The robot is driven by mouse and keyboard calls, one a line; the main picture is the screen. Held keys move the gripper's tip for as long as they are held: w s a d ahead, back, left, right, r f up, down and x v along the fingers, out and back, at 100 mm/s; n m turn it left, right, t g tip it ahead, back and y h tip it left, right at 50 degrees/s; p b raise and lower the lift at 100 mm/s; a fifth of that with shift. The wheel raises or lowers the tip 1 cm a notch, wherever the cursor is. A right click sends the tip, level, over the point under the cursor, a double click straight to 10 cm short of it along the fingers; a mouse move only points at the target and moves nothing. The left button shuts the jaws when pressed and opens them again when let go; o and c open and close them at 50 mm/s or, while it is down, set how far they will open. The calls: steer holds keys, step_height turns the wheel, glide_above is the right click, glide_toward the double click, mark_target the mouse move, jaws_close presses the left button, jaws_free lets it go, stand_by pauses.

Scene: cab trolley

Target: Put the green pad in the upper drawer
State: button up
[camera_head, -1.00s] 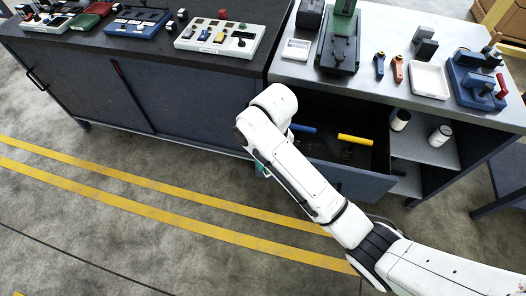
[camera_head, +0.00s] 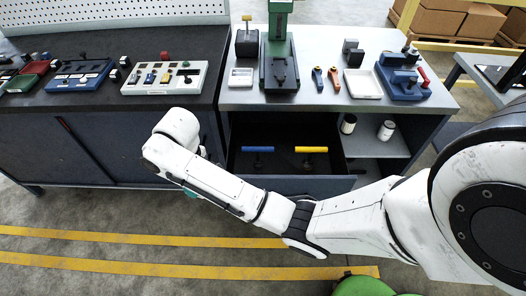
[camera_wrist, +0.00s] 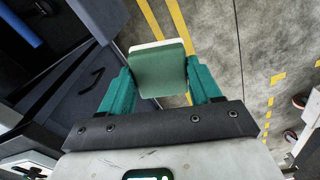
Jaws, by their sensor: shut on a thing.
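The green pad (camera_wrist: 160,72), with a pale edge along its far side, is between the teal fingers of my gripper (camera_wrist: 158,84) in the wrist view. My gripper is shut on it and holds it above the floor. In the head view my arm hides the pad, and only a teal bit of my gripper (camera_head: 192,194) shows below my wrist. The upper drawer (camera_head: 340,183) is pulled open under the light grey worktop, to the right of my gripper. A blue-handled tool (camera_head: 258,149) and a yellow-handled tool (camera_head: 311,150) lie inside it.
To the right of the drawer, an open shelf (camera_head: 375,145) holds two cans (camera_head: 386,130). The dark bench (camera_head: 60,150) with closed doors stands left. Trays and tools cover the tops.

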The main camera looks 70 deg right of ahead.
steer(key=s+d+n+p, duration=0.1)
steer(key=s+d, duration=0.7)
steer(key=d, duration=0.3)
steer(key=s+d+n, duration=0.2)
steer(key=s+d, duration=0.6)
steer(key=d, duration=0.3)
steer(key=shift+s+d+f+b, duration=0.4)
steer(key=shift+f+b, duration=1.2)
steer(key=shift+f, duration=2.1)
steer(key=shift+s+d+f+b, duration=0.4)
steer(key=shift+f+b, duration=1.2)
steer(key=shift+f, duration=2.1)
steer(key=shift+s+d+f+b, duration=0.4)
steer(key=shift+f+b, duration=1.2)
steer(key=shift+f, duration=2.1)
steer(key=shift+s+a+f, duration=0.15)
steer(key=shift+a, duration=0.05)
steer(key=o, duration=1.1)
steer(key=shift+c, duration=0.2)
step_height(320, 180, up, 12)
steer(key=p, duration=0.1)
